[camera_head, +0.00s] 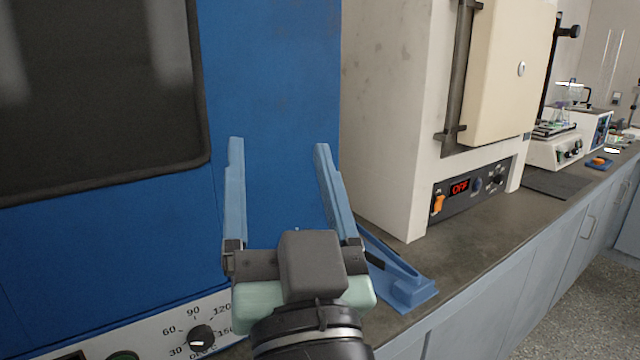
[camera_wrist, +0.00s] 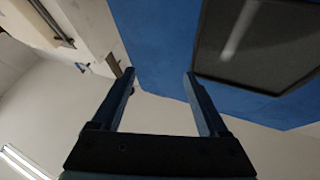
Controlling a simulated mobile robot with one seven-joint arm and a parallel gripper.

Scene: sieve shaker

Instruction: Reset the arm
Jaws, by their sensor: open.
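My gripper (camera_head: 279,145) is in the lower middle of the head view. Its two blue fingers point up and stand wide apart, with nothing between them. It is in front of the large blue machine (camera_head: 270,60); I cannot tell how far from its face. In the wrist view my gripper (camera_wrist: 160,75) also shows open and empty, with the blue machine (camera_wrist: 155,40) and its dark window (camera_wrist: 265,45) beyond.
A blue stand-like piece (camera_head: 405,285) lies on the dark counter (camera_head: 475,240), partly behind my gripper. A cream oven (camera_head: 385,110) stands to the right. Farther right are a dark mat (camera_head: 555,184) and a white bench instrument (camera_head: 555,150). A dial (camera_head: 201,338) is at lower left.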

